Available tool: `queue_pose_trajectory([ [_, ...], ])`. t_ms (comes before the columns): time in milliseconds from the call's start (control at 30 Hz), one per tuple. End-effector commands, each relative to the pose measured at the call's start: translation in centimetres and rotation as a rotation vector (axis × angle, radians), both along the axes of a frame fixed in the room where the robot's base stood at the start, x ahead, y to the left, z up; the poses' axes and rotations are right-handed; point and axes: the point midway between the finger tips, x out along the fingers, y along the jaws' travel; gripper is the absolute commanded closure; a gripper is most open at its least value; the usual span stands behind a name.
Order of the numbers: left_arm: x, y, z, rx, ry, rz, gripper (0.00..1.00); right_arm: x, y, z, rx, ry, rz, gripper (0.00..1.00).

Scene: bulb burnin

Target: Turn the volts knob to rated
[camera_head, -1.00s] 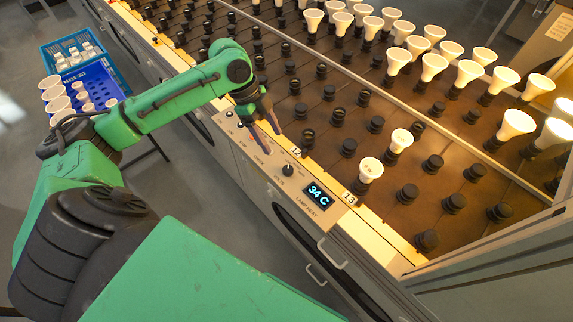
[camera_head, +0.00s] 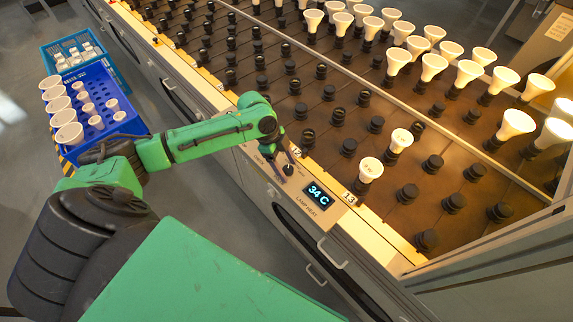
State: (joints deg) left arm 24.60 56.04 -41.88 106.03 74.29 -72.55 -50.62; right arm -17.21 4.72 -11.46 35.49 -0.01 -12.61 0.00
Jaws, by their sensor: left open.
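The volts knob (camera_head: 288,170) is a small dark knob on the tan control panel (camera_head: 332,212) along the rack's front edge. It sits left of the lit display (camera_head: 319,196), which reads 34 C. My left gripper (camera_head: 284,165) is open, with its fingertips at or just above the knob. Whether the fingers touch the knob, and which way its pointer faces, I cannot tell. The gripper and arm cover the panel's left part. My right gripper is not in view.
The rack (camera_head: 385,210) holds rows of black sockets, with lit white bulbs at the right. Two bulbs (camera_head: 370,169) stand near the panel. A blue crate (camera_head: 133,122) with white bulbs and a teal crate (camera_head: 52,50) are at the left. The floor is open in front.

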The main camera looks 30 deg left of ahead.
Motion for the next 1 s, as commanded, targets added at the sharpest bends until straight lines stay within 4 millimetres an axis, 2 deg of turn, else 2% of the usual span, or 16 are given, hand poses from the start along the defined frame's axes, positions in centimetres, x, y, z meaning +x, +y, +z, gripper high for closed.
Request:
queue_pose_trajectory([
  [67, -0.01, 0.01, 0.02, 0.000, 0.000, 0.000, 0.29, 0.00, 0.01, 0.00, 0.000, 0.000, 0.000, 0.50],
  [200, -0.01, 0.01, 0.04, 0.000, 0.000, 0.001, 0.82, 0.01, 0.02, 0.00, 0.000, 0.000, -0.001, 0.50],
  [233, -0.01, 0.01, 0.04, 0.000, 0.000, 0.001, 0.94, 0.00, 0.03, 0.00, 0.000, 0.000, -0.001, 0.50],
  [267, -0.01, 0.01, 0.04, 0.000, 0.000, 0.001, 1.00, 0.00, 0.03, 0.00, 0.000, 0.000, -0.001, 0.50],
  [667, 0.06, -0.03, 0.15, -0.002, 0.002, -0.056, 1.00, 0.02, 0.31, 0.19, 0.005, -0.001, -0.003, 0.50],
  [1000, 0.26, -0.11, 0.17, -0.004, 0.000, -0.282, 1.00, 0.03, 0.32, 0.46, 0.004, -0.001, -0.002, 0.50],
])
